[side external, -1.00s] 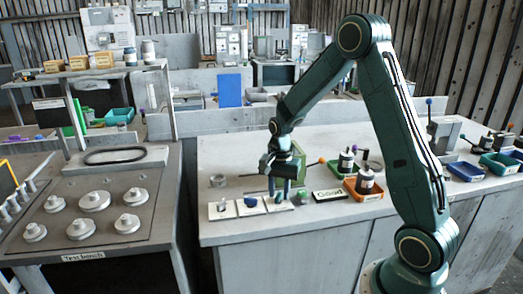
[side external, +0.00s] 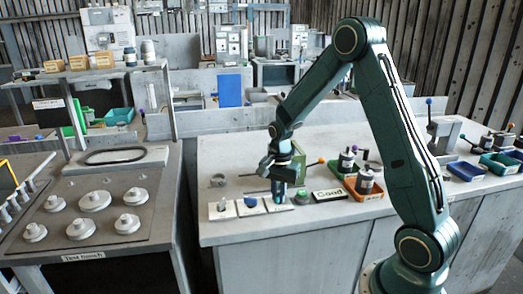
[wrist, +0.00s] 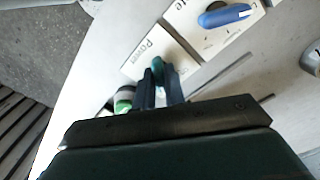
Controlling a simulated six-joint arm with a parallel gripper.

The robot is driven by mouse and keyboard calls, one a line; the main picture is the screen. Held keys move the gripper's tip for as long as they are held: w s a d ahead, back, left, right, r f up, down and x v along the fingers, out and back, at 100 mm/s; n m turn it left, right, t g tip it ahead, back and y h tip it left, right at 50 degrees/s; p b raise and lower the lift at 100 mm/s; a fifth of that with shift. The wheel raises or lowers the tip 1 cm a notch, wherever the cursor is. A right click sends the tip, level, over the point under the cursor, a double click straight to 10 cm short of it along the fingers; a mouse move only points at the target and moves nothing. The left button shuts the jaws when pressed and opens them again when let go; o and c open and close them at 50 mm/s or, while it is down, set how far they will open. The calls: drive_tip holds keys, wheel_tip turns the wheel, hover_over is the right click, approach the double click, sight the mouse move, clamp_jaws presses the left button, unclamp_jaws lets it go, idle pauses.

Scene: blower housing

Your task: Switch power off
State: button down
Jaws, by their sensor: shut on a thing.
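The white plate labelled "Power" (wrist: 146,52) lies at the bench's front edge in the wrist view. It is the right one of a row of plates (side external: 274,207) in the side view. A teal switch knob (wrist: 160,69) stands on this plate. My gripper (wrist: 161,84) points down over the plate and is shut on the teal knob, with a dark finger on each side. In the side view my gripper (side external: 279,196) hides most of the knob. The knob's pointing direction is hard to tell.
A neighbouring plate carries a blue lever (wrist: 225,16). A green button (wrist: 123,104) sits close beside my fingers. A "Good" sign (side external: 329,195), an orange tray (side external: 363,196) and a green box (side external: 292,154) stand nearby on the bench.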

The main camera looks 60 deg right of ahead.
drive_tip(key=shift+n, duration=4.8)
drive_tip(key=shift+w, duration=0.1)
